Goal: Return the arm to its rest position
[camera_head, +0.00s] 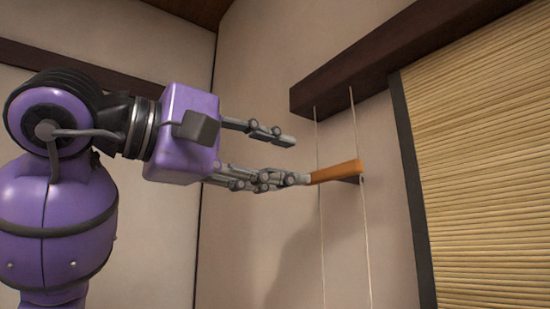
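My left arm comes in from the left with a purple wrist. My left gripper (291,160) points to the right, its upper and lower fingers spread well apart with nothing between them. The tip of the lower finger meets the left end of an orange-brown wooden piece (336,172) in the picture. I cannot tell whether they touch. My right gripper is not in view.
The wooden piece appears to hang on two thin cords (321,235) from a dark beam (375,60) on the wall. A bamboo blind (485,150) with a dark edge covers the right side. The plain wall (265,60) is bare.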

